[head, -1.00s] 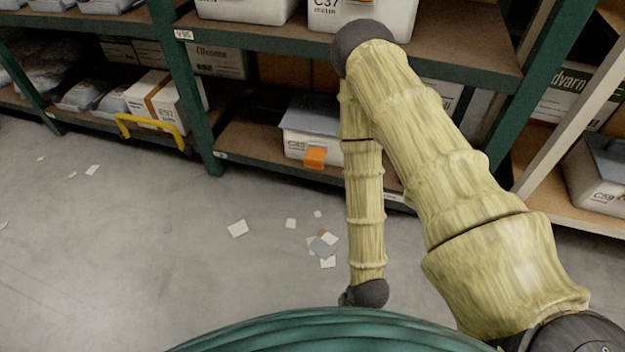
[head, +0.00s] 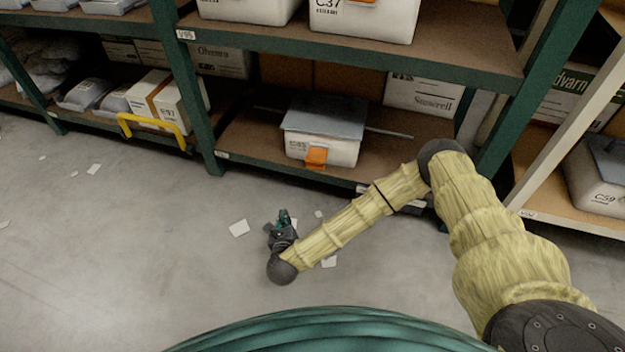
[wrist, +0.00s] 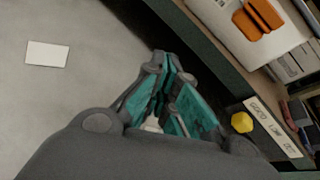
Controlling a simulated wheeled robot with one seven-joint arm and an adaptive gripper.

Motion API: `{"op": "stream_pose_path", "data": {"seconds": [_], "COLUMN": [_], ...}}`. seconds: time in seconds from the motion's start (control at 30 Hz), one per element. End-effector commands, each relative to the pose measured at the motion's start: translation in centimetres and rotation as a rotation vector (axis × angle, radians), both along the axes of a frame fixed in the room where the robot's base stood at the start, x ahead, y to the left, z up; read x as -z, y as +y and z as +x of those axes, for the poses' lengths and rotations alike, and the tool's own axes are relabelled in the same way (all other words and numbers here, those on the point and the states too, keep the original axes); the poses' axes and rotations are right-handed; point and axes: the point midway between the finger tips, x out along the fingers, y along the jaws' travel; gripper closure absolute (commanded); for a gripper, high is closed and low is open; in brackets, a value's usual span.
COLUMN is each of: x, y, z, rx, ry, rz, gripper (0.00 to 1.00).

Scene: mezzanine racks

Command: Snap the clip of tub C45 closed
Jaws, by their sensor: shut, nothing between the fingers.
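A white tub (head: 322,148) with a grey lid (head: 325,118) sits on the lower shelf, near its front edge. Its printed label is too small to read surely. An orange clip (head: 316,157) hangs at the front of the tub and seems to stand out from the wall. In the wrist view the white tub (wrist: 232,32) and orange clip (wrist: 259,17) show at the top right, beyond the fingers. My gripper (head: 284,217) is over the floor in front of the shelf, to the lower left of the tub and apart from it. Its teal fingers (wrist: 172,75) are shut and empty.
The lower shelf (head: 245,140) has a green front edge and uprights. Above, a shelf holds more white tubs, one marked C37 (head: 360,20). A yellow handle (head: 150,128) juts out at left. Paper scraps (head: 238,228) lie on open floor.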

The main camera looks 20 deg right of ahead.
Motion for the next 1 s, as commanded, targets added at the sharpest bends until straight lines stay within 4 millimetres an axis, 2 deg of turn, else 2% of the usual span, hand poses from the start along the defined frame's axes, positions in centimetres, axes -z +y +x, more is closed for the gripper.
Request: {"op": "stream_pose_path", "data": {"seconds": [0.03,0.1,0.2,0.3,0.77,1.0], "x": [-0.1,-0.5,-0.9,-1.2,-1.1,-0.3], "y": [-2.0,-4.2,-6.5,-7.9,-8.3,-9.6], "z": [0.8,1.8,2.6,3.0,3.3,5.4], "rx": [0.091,0.195,0.299,0.354,0.371,0.372], "ry": [-0.041,-0.1,-0.167,-0.206,-0.22,-0.22], "rz": [0.052,0.116,0.181,0.215,0.228,0.227], "gripper": [1.0,1.0,1.0,1.0,1.0,1.0]}}
